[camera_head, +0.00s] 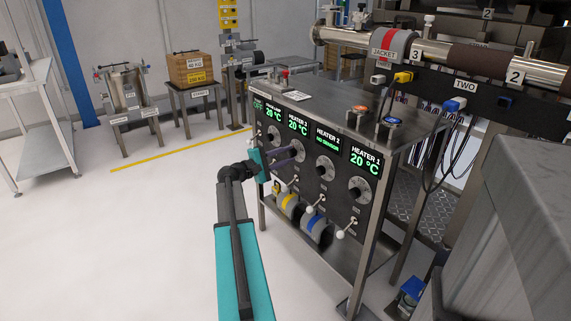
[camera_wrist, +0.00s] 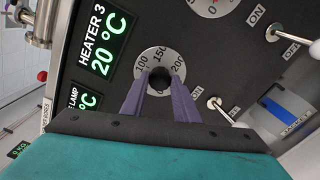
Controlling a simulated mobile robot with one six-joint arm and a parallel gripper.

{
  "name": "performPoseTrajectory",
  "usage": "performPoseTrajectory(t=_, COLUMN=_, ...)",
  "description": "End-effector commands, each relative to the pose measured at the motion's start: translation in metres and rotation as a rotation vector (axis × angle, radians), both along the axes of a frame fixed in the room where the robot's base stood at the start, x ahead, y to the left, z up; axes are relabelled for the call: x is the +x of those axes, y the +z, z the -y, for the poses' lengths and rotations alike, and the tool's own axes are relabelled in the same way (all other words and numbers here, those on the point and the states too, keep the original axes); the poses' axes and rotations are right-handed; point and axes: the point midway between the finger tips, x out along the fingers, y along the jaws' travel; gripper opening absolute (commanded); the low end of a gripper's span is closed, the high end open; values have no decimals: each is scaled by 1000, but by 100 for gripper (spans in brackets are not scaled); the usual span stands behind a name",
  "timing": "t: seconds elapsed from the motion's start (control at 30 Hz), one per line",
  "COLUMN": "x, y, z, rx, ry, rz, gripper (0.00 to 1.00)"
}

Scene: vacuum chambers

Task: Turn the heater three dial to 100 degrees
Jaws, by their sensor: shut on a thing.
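The heater three dial (camera_wrist: 157,62) is a round pale plate marked 100, 150 and 200 with a dark knob. It is in the middle of the wrist view, under the green HEATER 3 display (camera_wrist: 103,42) reading 20 °C. My gripper (camera_wrist: 160,86) has its two purple fingers on either side of the knob and is shut on it. The fingers hide the lower part of the dial and the pointer setting cannot be read. In the head view my gripper (camera_head: 291,152) reaches the panel from the left, below the HEATER 3 display (camera_head: 298,125).
The heater two dial (camera_head: 325,168) and heater one dial (camera_head: 358,190) sit to the right on the metal cabinet (camera_head: 310,103). A toggle lever (camera_wrist: 214,103) marked ON stands close to my right finger. Open floor (camera_head: 110,230) lies left of the cabinet.

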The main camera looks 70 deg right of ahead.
Motion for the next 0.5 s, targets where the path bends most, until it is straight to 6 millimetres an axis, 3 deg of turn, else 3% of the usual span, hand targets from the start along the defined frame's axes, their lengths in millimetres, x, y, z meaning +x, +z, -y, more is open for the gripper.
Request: performPoseTrajectory(t=0.5, x=3, y=-5, z=0, rx=-251, ry=6, rz=390, gripper=5)
